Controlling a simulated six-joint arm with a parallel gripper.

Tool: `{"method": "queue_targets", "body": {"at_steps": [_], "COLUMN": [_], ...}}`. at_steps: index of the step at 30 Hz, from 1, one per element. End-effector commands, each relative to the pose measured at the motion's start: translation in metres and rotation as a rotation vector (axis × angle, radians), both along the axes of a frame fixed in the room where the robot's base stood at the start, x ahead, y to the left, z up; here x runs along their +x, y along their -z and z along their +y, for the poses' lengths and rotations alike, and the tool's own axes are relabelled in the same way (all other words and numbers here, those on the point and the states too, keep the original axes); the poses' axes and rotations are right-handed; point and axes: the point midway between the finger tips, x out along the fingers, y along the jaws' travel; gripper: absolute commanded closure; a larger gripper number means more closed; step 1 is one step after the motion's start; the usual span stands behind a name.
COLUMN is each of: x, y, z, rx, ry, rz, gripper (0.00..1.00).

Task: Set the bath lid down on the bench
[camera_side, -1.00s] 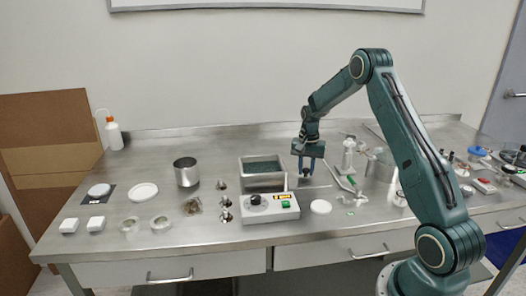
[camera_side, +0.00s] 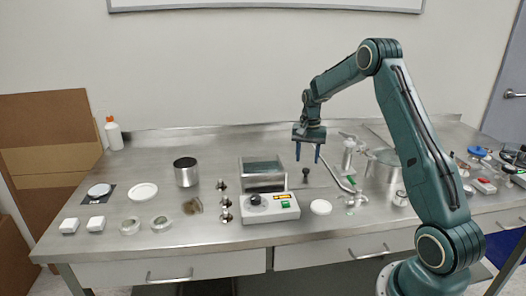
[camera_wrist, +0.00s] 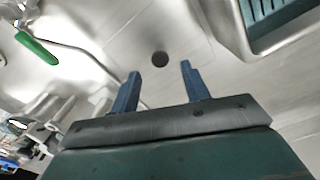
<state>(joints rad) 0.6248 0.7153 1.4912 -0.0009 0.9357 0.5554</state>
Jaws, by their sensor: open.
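The bath lid (camera_side: 306,185) lies flat on the bench just right of the water bath (camera_side: 263,184). Its steel plate blends with the bench, and its dark round knob (camera_side: 306,172) points up. The knob also shows in the wrist view (camera_wrist: 160,59), just beyond and between the fingertips. My gripper (camera_side: 307,157) is open and empty above the knob, with a small gap between them. Its two blue fingers are apart in the wrist view (camera_wrist: 160,70). The bath is uncovered, with a blue-green inside showing. The steel bench (camera_side: 235,160) carries everything.
The bath's control box (camera_side: 268,207) stands in front of it. A steel beaker (camera_side: 186,174) stands left of the bath.

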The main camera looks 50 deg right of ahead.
Motion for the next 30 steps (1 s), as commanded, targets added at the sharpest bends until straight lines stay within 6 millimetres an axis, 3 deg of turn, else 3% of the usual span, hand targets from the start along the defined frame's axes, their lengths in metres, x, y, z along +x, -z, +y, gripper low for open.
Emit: {"method": "queue_targets", "body": {"at_steps": [6,12,30], "x": [0.000,0.000,0.000], "y": [-0.038,-0.061,-0.071], "z": [0.000,0.000,0.000], "rx": [-0.002,-0.001,0.000], "ry": [0.000,0.000,0.000], "rz": [-0.003,-0.002,0.000], "gripper": [0.54,0.54,0.54]}}
